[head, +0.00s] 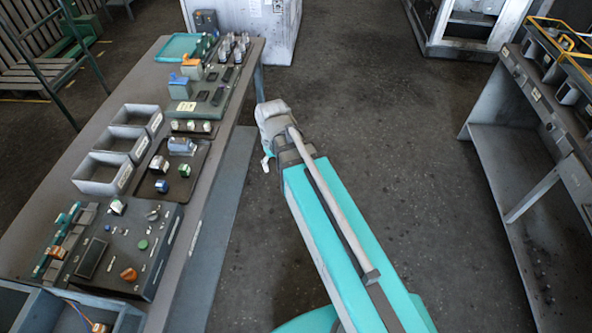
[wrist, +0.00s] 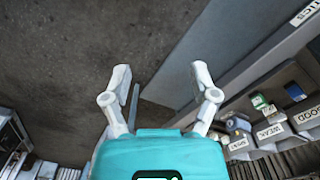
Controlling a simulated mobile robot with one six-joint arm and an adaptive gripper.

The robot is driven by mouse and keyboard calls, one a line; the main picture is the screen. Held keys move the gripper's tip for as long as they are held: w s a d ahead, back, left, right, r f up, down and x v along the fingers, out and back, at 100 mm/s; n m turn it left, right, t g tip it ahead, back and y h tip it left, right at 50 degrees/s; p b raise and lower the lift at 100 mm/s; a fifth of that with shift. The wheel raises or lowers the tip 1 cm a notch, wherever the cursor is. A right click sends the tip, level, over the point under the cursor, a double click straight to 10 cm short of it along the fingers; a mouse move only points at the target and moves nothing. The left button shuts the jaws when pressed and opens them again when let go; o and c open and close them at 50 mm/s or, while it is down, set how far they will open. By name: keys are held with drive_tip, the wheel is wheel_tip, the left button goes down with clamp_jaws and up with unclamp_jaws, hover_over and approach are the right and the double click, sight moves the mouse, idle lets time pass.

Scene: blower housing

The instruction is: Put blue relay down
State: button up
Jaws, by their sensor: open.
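A blue block (head: 180,88), perhaps the blue relay, stands upright on a dark board towards the far end of the bench, just in front of an orange-topped block. A smaller blue-and-white piece (head: 180,145) sits on a nearer dark panel. In the wrist view a small blue piece (wrist: 293,91) shows near a GOOD label; I cannot tell which of these is the relay. My gripper (wrist: 161,75) is open, with its fingers wide apart and nothing between them. It hangs beside the bench's right edge, over the floor, and is mostly hidden by my wrist in the head view.
The long bench (head: 212,170) runs along the left. Three grey bins (head: 98,173) stand along its left side. A panel with knobs (head: 120,250) lies nearer, and a teal tray (head: 178,47) lies at the far end. Open floor (head: 400,130) separates it from a right-hand workbench (head: 500,150).

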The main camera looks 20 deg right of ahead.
drive_tip(key=s+d+m, duration=0.2)
drive_tip(key=s+d, duration=0.2)
drive_tip(key=d, duration=0.1)
drive_tip(key=shift+s, duration=0.15)
drive_tip(key=shift+a+f+b, duration=0.1)
drive_tip(key=shift+f+b, duration=0.55)
drive_tip(key=shift+c, duration=1.2)
